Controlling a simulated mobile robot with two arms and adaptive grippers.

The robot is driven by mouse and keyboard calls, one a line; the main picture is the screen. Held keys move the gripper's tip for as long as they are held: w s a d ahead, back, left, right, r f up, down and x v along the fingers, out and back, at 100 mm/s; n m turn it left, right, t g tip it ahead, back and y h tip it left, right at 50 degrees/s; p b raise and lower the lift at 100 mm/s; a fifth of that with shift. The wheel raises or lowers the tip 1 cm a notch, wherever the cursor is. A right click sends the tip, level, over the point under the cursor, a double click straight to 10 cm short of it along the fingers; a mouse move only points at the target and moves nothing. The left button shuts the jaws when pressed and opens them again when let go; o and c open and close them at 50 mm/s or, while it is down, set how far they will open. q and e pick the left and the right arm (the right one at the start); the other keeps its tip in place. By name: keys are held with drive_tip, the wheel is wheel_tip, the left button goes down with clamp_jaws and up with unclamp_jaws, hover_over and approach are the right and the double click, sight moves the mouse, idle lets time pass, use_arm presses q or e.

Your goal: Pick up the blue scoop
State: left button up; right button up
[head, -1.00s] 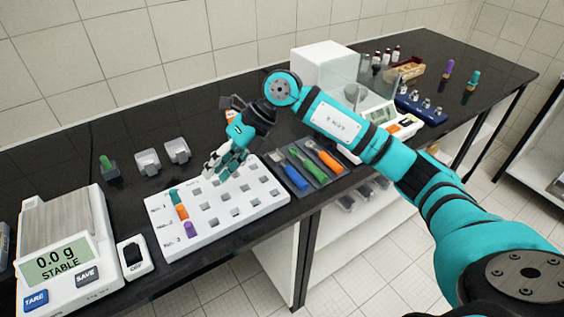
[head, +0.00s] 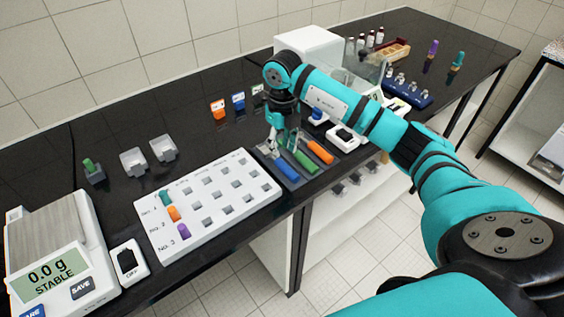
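The blue scoop (head: 288,170) lies at the left side of a dark tray (head: 273,174), beside a green scoop (head: 306,163) and an orange scoop (head: 318,151). My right gripper (head: 279,149) points down at the tray's back left, over the far end of the blue scoop. Its fingers look apart, and I see nothing held between them. They hide the far end of the blue scoop, and I cannot tell whether they touch it. My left gripper is not in view.
A white rack (head: 215,232) with several square holes and colored pieces stands left of the tray. A balance (head: 48,225) is at the front left. Small orange and blue blocks (head: 218,110) stand behind the tray. The counter's front edge is close.

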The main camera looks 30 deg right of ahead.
sight(282, 162)
drive_tip(key=shift+f, duration=0.55)
drive_tip(key=shift+a+f+p, duration=0.1)
drive_tip(key=shift+f+p, duration=0.25)
drive_tip(key=shift+p, duration=0.1)
wheel_tip(282, 162, down, 4)
drive_tip(key=shift+r+p, duration=0.15)
drive_tip(key=shift+p, duration=0.6)
drive_tip(key=shift+f, duration=0.35)
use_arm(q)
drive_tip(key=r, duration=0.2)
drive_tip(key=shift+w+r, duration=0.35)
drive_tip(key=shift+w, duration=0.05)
use_arm(e)
drive_tip(key=shift+c, duration=0.3)
clamp_jaws()
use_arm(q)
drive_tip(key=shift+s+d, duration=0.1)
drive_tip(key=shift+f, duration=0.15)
use_arm(e)
drive_tip(key=shift+r, duration=0.15)
